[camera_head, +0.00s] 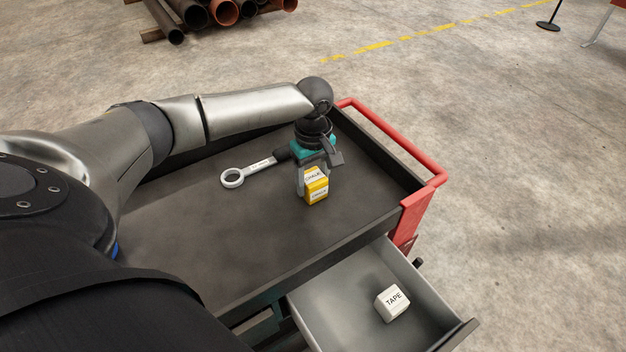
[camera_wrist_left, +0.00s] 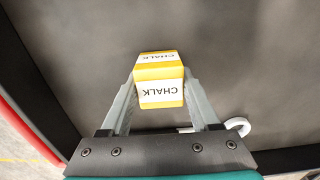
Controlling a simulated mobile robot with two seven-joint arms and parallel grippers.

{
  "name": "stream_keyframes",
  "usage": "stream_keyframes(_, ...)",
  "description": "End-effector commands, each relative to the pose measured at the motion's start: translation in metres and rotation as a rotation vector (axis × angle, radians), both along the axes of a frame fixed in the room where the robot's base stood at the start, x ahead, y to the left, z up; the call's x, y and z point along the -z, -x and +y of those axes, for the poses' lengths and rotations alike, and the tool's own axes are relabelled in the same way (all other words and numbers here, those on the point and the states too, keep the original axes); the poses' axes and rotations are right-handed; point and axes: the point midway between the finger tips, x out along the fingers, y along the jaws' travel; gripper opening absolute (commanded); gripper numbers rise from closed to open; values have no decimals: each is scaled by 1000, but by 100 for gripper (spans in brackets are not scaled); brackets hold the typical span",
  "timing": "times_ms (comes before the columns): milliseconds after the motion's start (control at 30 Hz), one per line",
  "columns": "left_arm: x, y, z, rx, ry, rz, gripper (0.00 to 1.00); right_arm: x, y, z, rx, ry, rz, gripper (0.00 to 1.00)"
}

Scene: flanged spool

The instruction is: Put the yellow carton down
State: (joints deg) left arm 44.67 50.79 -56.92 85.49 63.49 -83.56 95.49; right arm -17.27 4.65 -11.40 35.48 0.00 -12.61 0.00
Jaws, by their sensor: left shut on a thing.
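The yellow carton (camera_head: 316,188) has white labels reading CHALK. My left gripper (camera_head: 312,180) is shut on it, over the dark top of the tool cart (camera_head: 230,230). In the left wrist view the carton (camera_wrist_left: 159,82) sits between the two fingertips of my left gripper (camera_wrist_left: 160,92). I cannot tell whether the carton's underside touches the cart top. My right gripper is not in view.
A wrench-like tool with a white ring (camera_head: 233,178) lies left of the gripper. An open drawer (camera_head: 330,312) at the front holds a white TAPE box (camera_head: 392,303). A red handle (camera_head: 400,140) bounds the right end. The front left of the top is clear.

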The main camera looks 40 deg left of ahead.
Motion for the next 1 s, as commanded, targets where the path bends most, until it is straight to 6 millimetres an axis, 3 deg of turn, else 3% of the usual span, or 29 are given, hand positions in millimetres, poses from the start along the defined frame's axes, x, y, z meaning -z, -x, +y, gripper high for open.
stream_keyframes(267,0,-1,0,-1,1,-2,0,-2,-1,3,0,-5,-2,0)
stream_keyframes(300,1,0,0,0,0,-1,63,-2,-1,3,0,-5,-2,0)
stream_keyframes(533,1,-1,0,0,0,-1,89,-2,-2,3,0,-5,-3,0)
stream_keyframes(867,-1,-1,0,0,0,-3,92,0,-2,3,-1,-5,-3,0)
stream_keyframes(1000,-19,-1,0,-1,2,-5,92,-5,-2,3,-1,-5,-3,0)
